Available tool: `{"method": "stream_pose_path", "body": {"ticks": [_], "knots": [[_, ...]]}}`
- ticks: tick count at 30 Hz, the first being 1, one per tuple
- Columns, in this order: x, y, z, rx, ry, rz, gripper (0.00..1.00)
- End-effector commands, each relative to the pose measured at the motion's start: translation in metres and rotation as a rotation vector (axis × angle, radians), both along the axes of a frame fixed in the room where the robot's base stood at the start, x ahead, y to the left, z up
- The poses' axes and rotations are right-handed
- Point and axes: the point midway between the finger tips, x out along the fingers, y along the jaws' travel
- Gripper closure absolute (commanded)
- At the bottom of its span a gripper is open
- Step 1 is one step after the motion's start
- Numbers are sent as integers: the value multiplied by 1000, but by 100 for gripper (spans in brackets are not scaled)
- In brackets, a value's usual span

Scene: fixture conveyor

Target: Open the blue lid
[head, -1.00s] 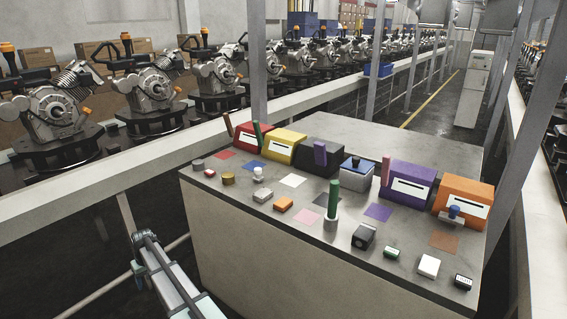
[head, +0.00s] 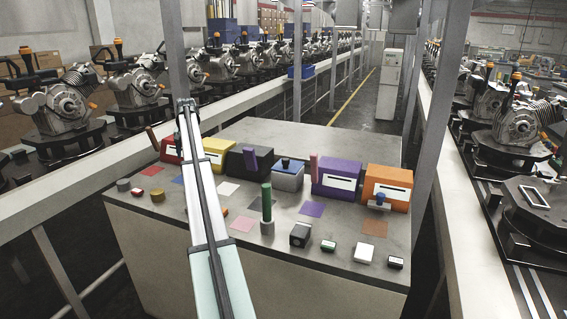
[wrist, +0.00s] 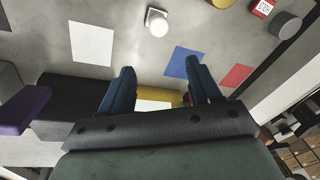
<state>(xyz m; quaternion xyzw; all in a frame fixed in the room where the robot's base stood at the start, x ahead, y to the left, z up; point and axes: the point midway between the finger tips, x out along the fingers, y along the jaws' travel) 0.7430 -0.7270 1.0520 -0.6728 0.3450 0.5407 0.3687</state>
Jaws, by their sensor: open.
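Part of the yellow box (wrist: 175,102) shows between and behind the fingers. The blue lid is not in the wrist view. In the head view my arm reaches over the table's left half, and I cannot make out the fingers.
A tall green cylinder (head: 267,203) stands upright in front of the lidded box. Small blocks line the front edge. An orange box (head: 387,183) ends the row at right. Upright posts stand by the table, and an engine conveyor (head: 60,175) runs at left.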

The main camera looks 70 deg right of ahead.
Motion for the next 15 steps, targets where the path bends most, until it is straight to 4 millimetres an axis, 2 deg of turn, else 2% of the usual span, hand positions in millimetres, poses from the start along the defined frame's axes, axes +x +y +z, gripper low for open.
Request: {"method": "stream_pose_path", "body": {"ticks": [1, 6, 12, 15], "knots": [[-25, -26, 10, 6, 8, -57, 37], [-112, -90, 30, 38, 45, -256, 37], [-220, -150, 49, 81, 92, -490, 37], [-268, -171, 57, 100, 111, -592, 37]]}}
